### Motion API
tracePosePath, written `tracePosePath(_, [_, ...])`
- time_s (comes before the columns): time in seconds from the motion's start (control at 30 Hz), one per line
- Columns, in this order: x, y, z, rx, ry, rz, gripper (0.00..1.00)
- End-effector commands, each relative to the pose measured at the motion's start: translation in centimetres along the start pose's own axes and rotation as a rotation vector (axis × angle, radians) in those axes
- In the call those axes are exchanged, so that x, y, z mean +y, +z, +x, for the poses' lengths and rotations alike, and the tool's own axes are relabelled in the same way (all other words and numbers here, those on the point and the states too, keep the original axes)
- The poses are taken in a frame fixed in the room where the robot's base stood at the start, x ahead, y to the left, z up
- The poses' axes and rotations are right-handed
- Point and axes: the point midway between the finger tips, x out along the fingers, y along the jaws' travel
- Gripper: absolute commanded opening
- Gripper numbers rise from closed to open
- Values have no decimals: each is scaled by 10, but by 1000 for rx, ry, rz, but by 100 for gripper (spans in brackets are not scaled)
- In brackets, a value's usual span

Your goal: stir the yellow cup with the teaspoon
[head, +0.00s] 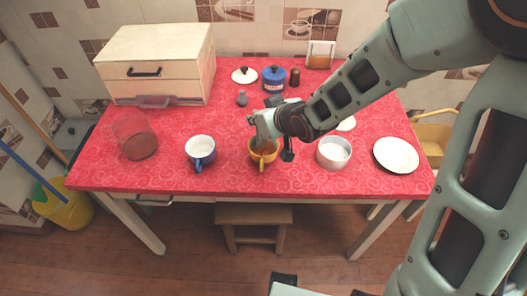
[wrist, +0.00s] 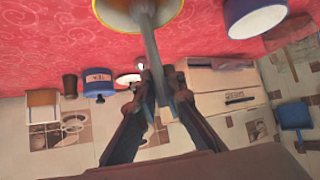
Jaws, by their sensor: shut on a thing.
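The yellow cup (head: 256,157) stands upright near the front middle of the red table, its handle toward the front edge. Its rim and inside show at the top of the wrist view (wrist: 108,14). My gripper (head: 265,133) is just above and behind the cup. In the wrist view my gripper (wrist: 161,90) is shut on the grey teaspoon (wrist: 152,48). The teaspoon reaches from the fingers into the mouth of the yellow cup. Its bowl end is inside or hidden by the cup, and I cannot tell whether it touches the wall.
A blue cup (head: 201,151) stands left of the yellow cup, and a white-grey pot (head: 333,156) stands right. A white plate (head: 396,155) lies farther right. A clear reddish jar (head: 133,136), a wooden bread box (head: 158,60) and a blue canister (head: 273,82) stand left and behind.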

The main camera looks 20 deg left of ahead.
Motion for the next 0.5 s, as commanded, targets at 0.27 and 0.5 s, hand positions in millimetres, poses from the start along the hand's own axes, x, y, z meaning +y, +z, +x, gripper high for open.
tracePosePath(0.27, [1, -15, -12, 1, 0, 0, 0])
tracePosePath(0.5, [1, -28, -23, 1, 1, 0, 0])
